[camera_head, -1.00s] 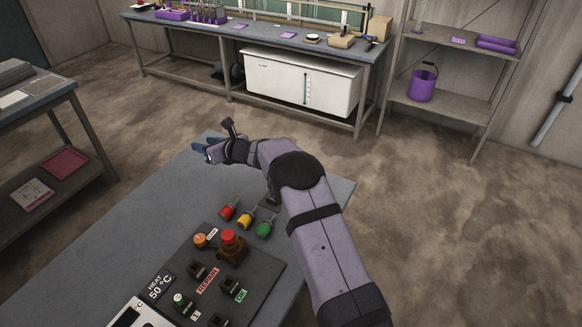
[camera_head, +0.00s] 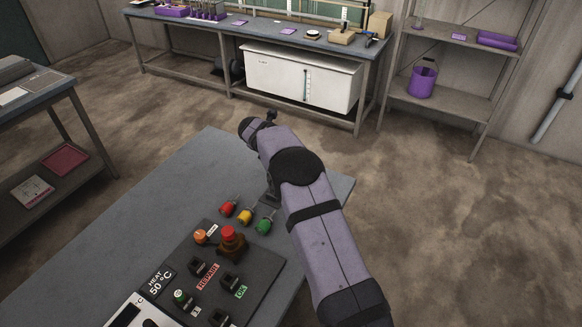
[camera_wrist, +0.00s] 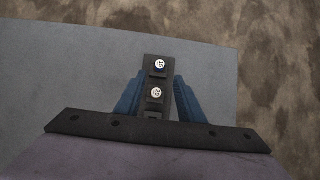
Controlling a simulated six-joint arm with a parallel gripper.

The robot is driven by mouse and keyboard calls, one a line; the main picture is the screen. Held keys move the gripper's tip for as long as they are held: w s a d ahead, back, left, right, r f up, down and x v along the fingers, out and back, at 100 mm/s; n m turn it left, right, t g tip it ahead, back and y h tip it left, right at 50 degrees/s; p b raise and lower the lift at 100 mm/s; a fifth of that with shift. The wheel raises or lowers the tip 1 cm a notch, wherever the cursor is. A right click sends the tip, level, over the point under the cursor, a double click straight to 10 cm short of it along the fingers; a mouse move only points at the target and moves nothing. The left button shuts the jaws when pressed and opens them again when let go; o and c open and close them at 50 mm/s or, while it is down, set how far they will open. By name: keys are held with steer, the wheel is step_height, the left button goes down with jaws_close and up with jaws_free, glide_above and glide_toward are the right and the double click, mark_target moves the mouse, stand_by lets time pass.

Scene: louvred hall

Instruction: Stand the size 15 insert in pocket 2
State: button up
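In the wrist view a narrow dark block (camera_wrist: 160,72) lies on the grey table top. Two small round white-topped pieces show on it, an upper one (camera_wrist: 160,64) and a lower one (camera_wrist: 156,93). Each has a dark mark that I cannot read for sure, so I cannot tell which is size 15 or which place is pocket 2. My gripper (camera_wrist: 160,80) is above the block, its blue fingers apart on either side of it, with nothing visibly pinched.
A control panel (camera_head: 262,265) with buttons and switches sits on the near table. Red (camera_head: 228,208), yellow (camera_head: 246,215) and green (camera_head: 265,224) lamps stand between it and my arm. The table's left part (camera_head: 120,235) is clear. A bench (camera_head: 265,38) and shelves (camera_head: 440,95) stand behind.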

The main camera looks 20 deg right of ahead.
steer(key=shift+f, duration=0.1)
steer(key=shift+b+x, duration=2.4)
steer(key=shift+x, duration=2.55)
steer(key=shift+w, duration=0.1)
jaws_close()
jaws_free()
steer(key=shift+r, duration=0.2)
steer(key=shift+b+v, duration=1.25)
steer(key=shift+v, duration=2.35)
